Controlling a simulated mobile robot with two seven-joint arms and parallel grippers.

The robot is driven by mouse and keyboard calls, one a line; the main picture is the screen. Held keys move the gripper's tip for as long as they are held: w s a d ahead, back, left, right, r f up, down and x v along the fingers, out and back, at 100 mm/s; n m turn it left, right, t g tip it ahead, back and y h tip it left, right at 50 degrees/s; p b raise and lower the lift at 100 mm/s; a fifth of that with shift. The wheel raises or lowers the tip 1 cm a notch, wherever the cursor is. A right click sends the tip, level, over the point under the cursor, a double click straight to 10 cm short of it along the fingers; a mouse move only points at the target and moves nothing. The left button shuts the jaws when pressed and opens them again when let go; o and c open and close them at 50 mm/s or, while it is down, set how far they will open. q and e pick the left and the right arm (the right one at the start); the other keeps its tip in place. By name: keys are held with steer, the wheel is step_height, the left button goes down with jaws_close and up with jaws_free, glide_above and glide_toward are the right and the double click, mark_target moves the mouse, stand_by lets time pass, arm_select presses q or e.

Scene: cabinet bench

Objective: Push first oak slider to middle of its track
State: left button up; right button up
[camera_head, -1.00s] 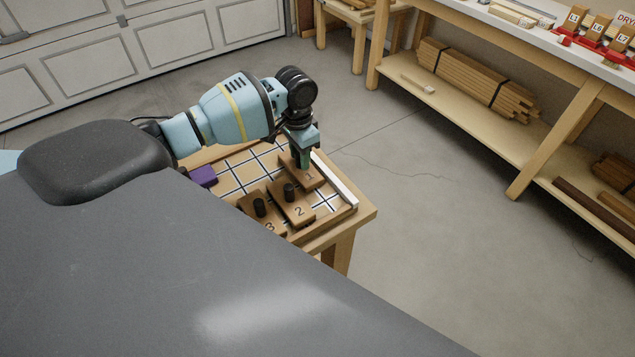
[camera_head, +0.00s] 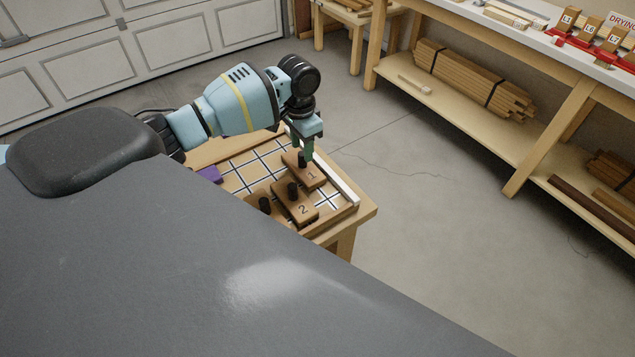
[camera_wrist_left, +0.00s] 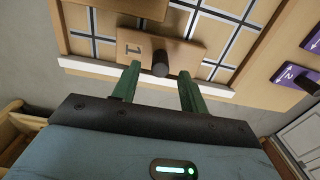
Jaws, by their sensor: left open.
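The oak slider marked 1 (camera_head: 311,176) lies on the gridded board (camera_head: 237,180), near the white strip along its right edge. It has a dark upright peg. My left gripper (camera_head: 304,154) points down at this peg. In the left wrist view, the open green fingers (camera_wrist_left: 157,86) stand on either side of the peg (camera_wrist_left: 160,64) of slider 1 (camera_wrist_left: 186,53), with gaps to it. Slider 2 (camera_head: 303,209) lies beside it, and a third slider (camera_head: 256,198) is partly hidden by my own dark body. My right gripper is not seen.
The white strip (camera_head: 338,182) edges the board. A long workbench (camera_head: 470,115) stands at the right, with clear floor between.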

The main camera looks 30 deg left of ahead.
mark_target(301, 154)
arm_select(q)
steer(key=shift+r+p, duration=0.3)
steer(key=shift+r, duration=1.75)
steer(key=shift+s+a, duration=0.1)
